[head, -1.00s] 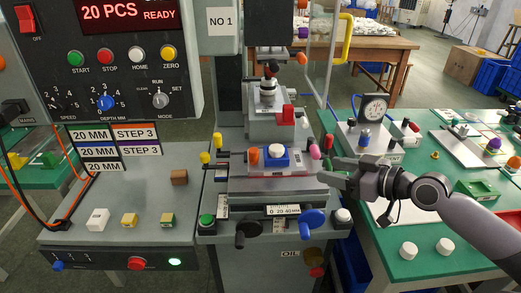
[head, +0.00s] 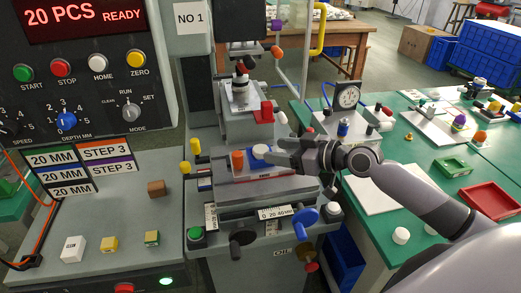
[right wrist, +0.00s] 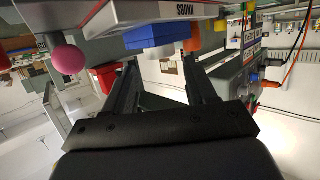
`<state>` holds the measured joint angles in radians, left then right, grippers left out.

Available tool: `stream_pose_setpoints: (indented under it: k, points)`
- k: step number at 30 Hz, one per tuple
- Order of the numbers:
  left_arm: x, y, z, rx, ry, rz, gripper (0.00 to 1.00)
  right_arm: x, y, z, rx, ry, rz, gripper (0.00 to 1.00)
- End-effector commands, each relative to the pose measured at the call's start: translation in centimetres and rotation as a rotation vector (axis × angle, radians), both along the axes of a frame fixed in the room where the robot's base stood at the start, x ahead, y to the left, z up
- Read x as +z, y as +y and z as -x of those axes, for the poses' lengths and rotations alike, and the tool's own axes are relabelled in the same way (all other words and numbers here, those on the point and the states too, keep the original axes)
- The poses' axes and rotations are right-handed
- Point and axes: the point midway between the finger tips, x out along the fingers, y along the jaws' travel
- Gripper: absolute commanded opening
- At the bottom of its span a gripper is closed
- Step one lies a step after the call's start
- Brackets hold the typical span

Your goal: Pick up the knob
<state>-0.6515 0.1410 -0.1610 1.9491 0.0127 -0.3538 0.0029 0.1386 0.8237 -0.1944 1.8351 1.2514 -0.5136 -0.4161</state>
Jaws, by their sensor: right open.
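A round white-topped knob (head: 260,152) sits in a blue square holder (head: 255,162) on the grey machine's slide, beside an orange post (head: 237,160). My right gripper (head: 275,152) comes in from the right, with its fingertips at or just beside the white top; contact cannot be told. In the right wrist view, which is upside down, the blue holder (right wrist: 149,36) shows just beyond the open fingers (right wrist: 160,70). Nothing is held between them. The fingers partly hide the knob's right side in the head view. My left gripper is not in view.
A red block (head: 263,112) stands behind the holder. A pink ball (right wrist: 67,60) is close to one finger's side. The green table (head: 400,262) on the right holds a dial gauge (head: 347,97) and a red tray (head: 490,200).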

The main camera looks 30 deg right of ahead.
Motion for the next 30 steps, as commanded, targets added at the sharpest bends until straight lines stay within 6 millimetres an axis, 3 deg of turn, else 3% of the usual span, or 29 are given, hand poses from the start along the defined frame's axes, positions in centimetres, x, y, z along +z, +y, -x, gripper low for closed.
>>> stream_pose_setpoints:
  k: [7,17,21,30]
  points:
    - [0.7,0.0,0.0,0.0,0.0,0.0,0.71,-0.8,1.5,-2.6,-0.002,-0.001,-0.004,0.56]
    - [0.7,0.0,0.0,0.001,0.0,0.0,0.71,-1.1,1.8,-3.0,0.0,-0.001,-0.001,0.56]
    - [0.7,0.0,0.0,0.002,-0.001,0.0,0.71,-1.1,1.8,-3.0,0.0,-0.001,-0.001,0.14]
    - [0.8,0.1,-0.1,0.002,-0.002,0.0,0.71,-1.0,1.8,-3.0,0.0,-0.001,-0.001,0.13]
